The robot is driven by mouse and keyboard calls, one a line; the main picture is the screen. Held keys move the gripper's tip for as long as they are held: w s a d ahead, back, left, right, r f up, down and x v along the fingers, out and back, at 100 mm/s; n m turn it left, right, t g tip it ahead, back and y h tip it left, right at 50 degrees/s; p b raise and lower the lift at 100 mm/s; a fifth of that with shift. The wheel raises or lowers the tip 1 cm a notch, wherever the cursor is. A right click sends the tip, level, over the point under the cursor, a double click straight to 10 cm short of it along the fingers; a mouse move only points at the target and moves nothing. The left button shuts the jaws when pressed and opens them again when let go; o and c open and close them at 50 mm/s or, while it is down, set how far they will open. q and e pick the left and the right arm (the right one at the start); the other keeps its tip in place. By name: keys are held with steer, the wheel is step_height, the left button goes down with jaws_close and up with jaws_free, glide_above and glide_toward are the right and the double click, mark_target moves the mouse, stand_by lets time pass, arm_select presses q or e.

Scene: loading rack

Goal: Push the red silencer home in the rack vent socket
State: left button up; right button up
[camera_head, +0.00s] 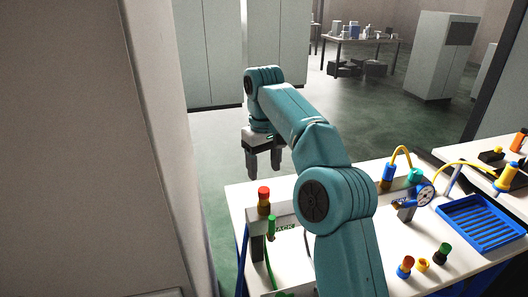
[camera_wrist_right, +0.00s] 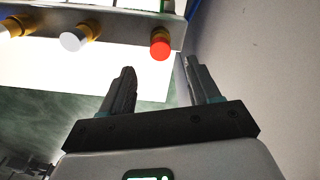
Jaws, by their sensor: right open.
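The red silencer (camera_head: 264,193) stands upright with its brass collar on the left end of the grey rack (camera_head: 284,216). In the wrist view the red cap (camera_wrist_right: 160,48) shows at the rack's edge, beyond and roughly between my fingertips. How deep it sits in the socket I cannot tell. My left gripper is not in view.
A green fitting (camera_head: 271,224) with a hose is beside the silencer. My right arm hides part of the rack. Right on the white table are a gauge (camera_head: 425,193), a blue tray (camera_head: 482,222) and small coloured fittings (camera_head: 405,266). A wall (camera_head: 155,130) stands close at left.

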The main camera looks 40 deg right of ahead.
step_height(320, 180, up, 3)
steer(key=shift+f+p, duration=0.15)
steer(key=shift+p, duration=0.35)
stand_by(0.3)
